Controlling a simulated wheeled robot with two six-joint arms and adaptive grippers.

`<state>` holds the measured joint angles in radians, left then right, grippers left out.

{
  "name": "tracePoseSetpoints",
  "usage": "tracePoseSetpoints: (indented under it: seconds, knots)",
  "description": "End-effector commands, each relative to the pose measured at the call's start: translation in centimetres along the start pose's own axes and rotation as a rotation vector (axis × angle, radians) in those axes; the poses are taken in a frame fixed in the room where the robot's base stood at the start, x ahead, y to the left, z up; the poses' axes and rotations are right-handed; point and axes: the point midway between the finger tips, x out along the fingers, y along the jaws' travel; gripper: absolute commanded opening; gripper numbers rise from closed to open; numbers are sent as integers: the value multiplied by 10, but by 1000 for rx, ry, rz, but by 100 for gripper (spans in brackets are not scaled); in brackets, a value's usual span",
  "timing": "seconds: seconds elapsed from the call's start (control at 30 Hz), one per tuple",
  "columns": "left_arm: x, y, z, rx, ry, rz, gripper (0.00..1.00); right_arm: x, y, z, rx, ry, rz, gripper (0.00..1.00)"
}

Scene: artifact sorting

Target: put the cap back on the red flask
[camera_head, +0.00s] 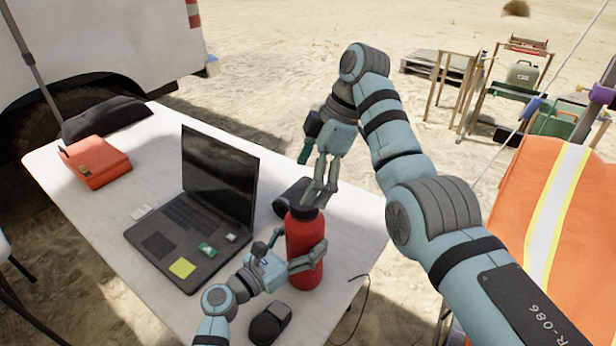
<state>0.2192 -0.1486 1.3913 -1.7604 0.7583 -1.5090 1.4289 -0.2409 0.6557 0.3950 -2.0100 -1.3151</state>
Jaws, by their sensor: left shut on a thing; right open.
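The red flask (303,252) stands upright on the white table near its right edge. My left gripper (318,254) is shut around the flask's body from the left. My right gripper (315,196) is open, pointing down, with its fingers right at the flask's top. A dark piece (302,212) shows at the top of the flask, just under and beside those fingers. I cannot tell whether it is the cap or the bare neck. No separate cap shows elsewhere on the table.
An open laptop (180,218) sits left of the flask on the white table (92,232). A black object (291,196) lies behind the flask, and another (270,323) lies in front. A red case (96,162) is at the far left. An orange vest (556,215) hangs at the right.

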Motion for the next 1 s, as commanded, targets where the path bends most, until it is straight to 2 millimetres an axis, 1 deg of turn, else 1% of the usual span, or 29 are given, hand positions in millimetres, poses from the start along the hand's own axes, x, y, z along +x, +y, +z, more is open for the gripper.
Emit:
tracePoseSetpoints:
  seconds: [0.07,0.17,0.4,0.5,0.6,0.83,0.87,0.9,0.97,1.0]
  knots:
    - [0,0,-1,0,1,0,0,-3,0,0,0,-1,1,92]
    - [0,0,-1,0,1,0,0,-15,1,0,0,-2,1,92]
    - [0,0,-1,0,1,1,0,-58,1,0,1,-2,1,92]
    - [0,0,-1,0,1,0,0,-70,0,0,0,-1,0,92]
    - [0,0,-1,0,1,0,0,-75,-1,0,0,0,1,92]
    - [0,0,0,0,1,0,0,-75,-1,0,0,0,1,92]
    - [0,0,0,0,1,0,76,-75,-1,0,0,0,1,92]
    - [0,0,0,0,1,0,82,-75,-1,0,0,0,1,92]
    - [0,0,0,0,1,0,92,-75,-1,0,0,0,1,92]
    - [0,0,0,0,1,0,95,-75,-1,0,0,0,1,92]
